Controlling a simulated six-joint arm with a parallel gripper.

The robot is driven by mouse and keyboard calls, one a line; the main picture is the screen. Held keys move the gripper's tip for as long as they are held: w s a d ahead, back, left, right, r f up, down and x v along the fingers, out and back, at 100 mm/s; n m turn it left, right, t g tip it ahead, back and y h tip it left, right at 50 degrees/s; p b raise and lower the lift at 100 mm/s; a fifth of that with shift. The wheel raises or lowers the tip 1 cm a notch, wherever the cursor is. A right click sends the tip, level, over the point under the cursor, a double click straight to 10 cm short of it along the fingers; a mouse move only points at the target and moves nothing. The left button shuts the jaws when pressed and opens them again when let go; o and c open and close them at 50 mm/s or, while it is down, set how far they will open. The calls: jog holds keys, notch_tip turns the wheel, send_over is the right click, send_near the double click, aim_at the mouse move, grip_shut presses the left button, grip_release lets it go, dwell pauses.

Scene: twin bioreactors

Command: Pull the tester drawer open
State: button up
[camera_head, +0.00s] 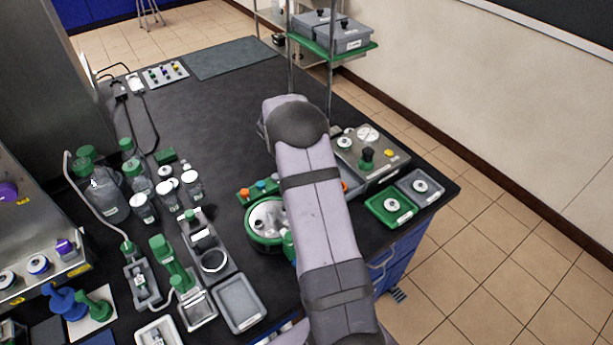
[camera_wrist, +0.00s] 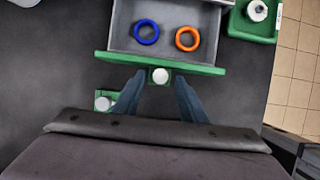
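In the wrist view the tester drawer (camera_wrist: 122,38) is a grey tray with a green front (camera_wrist: 205,69), standing open with its inside showing. A blue ring (camera_wrist: 146,31) and an orange ring (camera_wrist: 187,39) lie in it. A white-topped knob (camera_wrist: 160,76) on a green block sits at the middle of the front. My gripper (camera_wrist: 160,84) is open, its two blue-grey fingers on either side of the knob with gaps between. In the head view the tester (camera_head: 372,160), a grey box with a dial, stands at the table's right. My arm hides the gripper and most of the drawer there.
A green tray (camera_head: 391,207) and a grey tray (camera_head: 420,187) with white-capped items sit right of the drawer. A round green-rimmed device (camera_head: 266,222) is close left of my arm. Bottles crowd the left; the middle table (camera_head: 210,115) is clear.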

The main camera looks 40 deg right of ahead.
jog(key=shift+r, duration=0.1)
jog(key=b+v, duration=0.2)
jog(key=v, duration=0.5)
jog(key=shift+r, duration=0.1)
dwell(0.4)
